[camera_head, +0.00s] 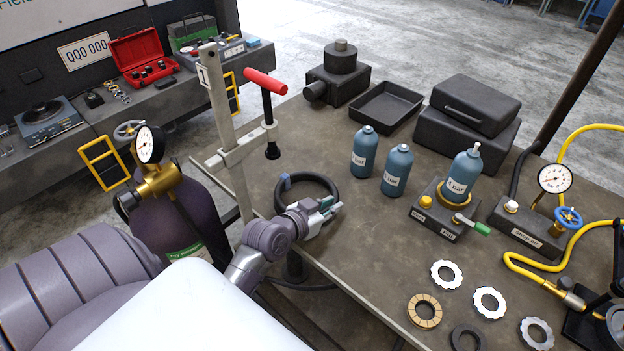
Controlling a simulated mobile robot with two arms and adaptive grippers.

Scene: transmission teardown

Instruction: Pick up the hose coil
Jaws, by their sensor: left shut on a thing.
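The black hose coil (306,177) lies near the left edge of the brown workbench (375,258), with a small blue piece at its left end. My left gripper (325,208) reaches in from the lower left and is shut on the coil's near right side. The gripper hides part of the coil there. I cannot tell whether the coil is touching the bench or slightly raised. My right gripper is not in view.
A clamp with a red handle (265,82) stands at the bench edge just behind the coil. Blue bottles (365,150) stand right of it. A gauge on a purple cylinder (185,215) is at left. Rings (447,273) lie front right. Bench between is clear.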

